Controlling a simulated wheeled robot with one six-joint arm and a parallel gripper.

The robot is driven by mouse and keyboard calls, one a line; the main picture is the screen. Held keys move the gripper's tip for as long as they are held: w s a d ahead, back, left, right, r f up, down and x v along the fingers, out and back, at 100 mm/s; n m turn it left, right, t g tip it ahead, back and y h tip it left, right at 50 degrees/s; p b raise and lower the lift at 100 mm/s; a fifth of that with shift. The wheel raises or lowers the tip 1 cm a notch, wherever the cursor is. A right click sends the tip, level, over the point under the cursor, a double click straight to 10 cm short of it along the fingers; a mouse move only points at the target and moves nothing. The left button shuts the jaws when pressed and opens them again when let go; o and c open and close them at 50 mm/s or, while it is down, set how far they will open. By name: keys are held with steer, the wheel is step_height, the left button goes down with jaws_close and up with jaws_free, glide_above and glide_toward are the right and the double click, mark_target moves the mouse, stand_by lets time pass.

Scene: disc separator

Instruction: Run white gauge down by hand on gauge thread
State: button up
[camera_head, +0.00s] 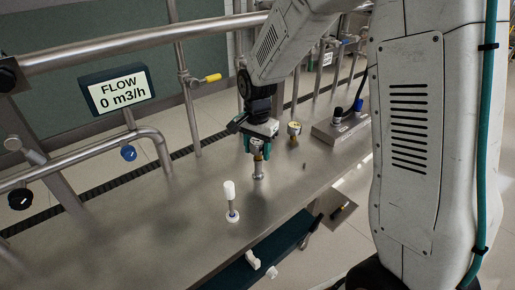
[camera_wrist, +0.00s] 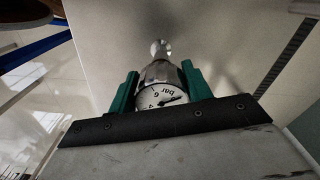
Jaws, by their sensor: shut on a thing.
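The white gauge (camera_wrist: 160,96), with a round white "bar" dial and a metal body, sits between the green fingers of my gripper (camera_wrist: 160,80) in the wrist view. In the head view my gripper (camera_head: 257,147) is shut on this gauge, upright over a short metal fitting (camera_head: 258,172) on the steel bench. The gauge and fitting line up, one above the other. The fingers hide part of the gauge, and I cannot tell how far the thread is engaged.
A white-capped post (camera_head: 230,192) stands at the front left. A grey box (camera_head: 340,130) sits at the right. Pipes and a flow display (camera_head: 118,91) lie left. Bare bench (camera_head: 150,225) lies between.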

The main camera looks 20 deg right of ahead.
steer(key=shift+w+m, duration=0.1)
steer(key=shift+m, duration=1.5)
steer(key=o, duration=1.6)
steer(key=shift+r, duration=5.9)
steer(key=shift+n, duration=0.7)
steer(key=s+d+r+n, duration=0.1)
steer(key=s+n, duration=0.5)
steer(key=s, duration=0.9)
steer(key=s+d+r+n+t, duration=0.1)
steer(key=s+r+n, duration=0.3)
steer(key=s, duration=1.1)
steer(key=d+n, duration=0.1)
steer(key=n, duration=0.1)
steer(key=shift+d+r+n, duration=0.3)
steer(key=shift+r, duration=0.05)
